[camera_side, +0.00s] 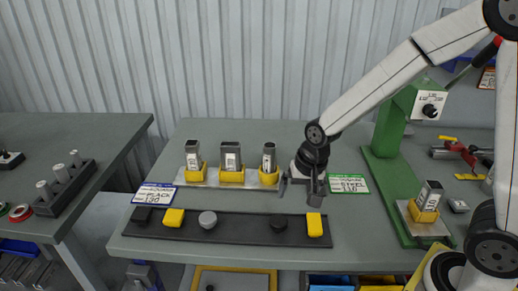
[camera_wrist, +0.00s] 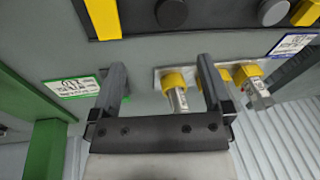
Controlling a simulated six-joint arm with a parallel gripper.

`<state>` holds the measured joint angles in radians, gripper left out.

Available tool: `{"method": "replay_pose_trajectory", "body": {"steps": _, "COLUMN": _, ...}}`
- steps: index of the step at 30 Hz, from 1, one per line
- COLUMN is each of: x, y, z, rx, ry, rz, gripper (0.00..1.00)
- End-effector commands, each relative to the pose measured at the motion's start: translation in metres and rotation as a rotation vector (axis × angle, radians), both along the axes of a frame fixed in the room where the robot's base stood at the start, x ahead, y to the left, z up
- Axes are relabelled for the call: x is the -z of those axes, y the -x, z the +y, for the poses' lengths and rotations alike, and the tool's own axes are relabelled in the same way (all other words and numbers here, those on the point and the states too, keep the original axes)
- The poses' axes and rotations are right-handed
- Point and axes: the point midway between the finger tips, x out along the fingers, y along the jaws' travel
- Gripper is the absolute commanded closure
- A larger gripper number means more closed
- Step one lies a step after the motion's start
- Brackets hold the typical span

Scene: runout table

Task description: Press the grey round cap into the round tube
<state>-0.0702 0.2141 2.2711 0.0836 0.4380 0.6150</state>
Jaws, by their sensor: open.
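The grey round cap (camera_side: 208,219) sits on the dark strip near the front of the table; it also shows at the top of the wrist view (camera_wrist: 272,12). The tube that looks round (camera_side: 269,154) stands upright in a yellow holder, rightmost of three in a row; in the wrist view this tube (camera_wrist: 178,99) appears between my fingers but beyond them. My gripper (camera_side: 302,190) is open and empty, pointing down to the right of that tube and behind the strip. Its two fingers (camera_wrist: 162,68) are spread wide. The grey cap lies to its front left.
The strip also holds a black round cap (camera_side: 278,223), yellow blocks (camera_side: 174,217) and a dark piece. A square tube (camera_side: 193,153) and a rectangular tube (camera_side: 231,158) stand left of the round one. A green press (camera_side: 390,165) with another tube (camera_side: 430,194) stands right.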

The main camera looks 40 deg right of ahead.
Motion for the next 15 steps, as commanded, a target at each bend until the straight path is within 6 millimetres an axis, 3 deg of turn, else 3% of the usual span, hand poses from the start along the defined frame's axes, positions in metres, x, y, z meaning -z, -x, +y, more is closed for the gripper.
{"method": "replay_pose_trajectory", "body": {"steps": 15, "x": 0.014, "y": -0.088, "z": 0.056, "rx": 0.703, "ry": -0.218, "rz": 0.09, "gripper": 0.0}}
